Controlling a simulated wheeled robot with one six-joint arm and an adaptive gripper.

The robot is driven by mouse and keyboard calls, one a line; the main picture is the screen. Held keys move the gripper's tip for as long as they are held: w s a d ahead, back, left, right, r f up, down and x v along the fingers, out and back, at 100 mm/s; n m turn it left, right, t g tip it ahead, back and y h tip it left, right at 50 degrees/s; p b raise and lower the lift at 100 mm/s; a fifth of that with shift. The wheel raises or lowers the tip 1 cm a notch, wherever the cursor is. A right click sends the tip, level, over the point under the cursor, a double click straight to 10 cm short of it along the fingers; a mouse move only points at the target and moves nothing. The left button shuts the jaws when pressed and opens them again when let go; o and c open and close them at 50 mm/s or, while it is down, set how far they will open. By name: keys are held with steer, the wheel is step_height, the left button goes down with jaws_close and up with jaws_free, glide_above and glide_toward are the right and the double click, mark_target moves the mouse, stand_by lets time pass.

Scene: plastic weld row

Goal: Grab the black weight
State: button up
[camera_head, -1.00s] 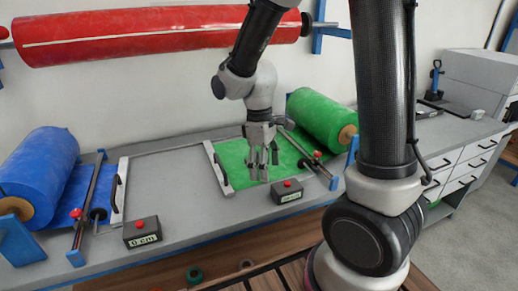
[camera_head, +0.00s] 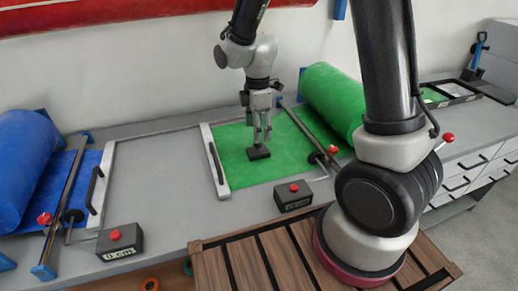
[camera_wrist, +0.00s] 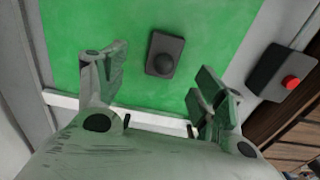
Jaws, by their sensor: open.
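The black weight (camera_head: 259,153) is a small dark block lying on the green sheet (camera_head: 235,165). In the wrist view the black weight (camera_wrist: 165,54) shows a rectangular base with a round knob on top. My gripper (camera_head: 262,138) is just above it in the head view, fingers pointing down. In the wrist view my gripper (camera_wrist: 150,80) is open and empty, with the weight ahead of and between the spread fingers, apart from both.
A dark box with a red button (camera_head: 293,195) stands in front of the green sheet. Another such box (camera_head: 119,242) stands at left. A blue roll (camera_head: 25,165) is at far left and a green roll (camera_head: 335,100) behind right. Grey bench between the sheets is clear.

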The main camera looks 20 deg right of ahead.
mark_target(258, 148)
steer(key=shift+f, duration=0.45)
steer(key=f, duration=0.7)
steer(key=shift+s+a, duration=0.15)
steer(key=shift+s, duration=0.15)
steer(key=shift+r, duration=0.1)
jaws_close()
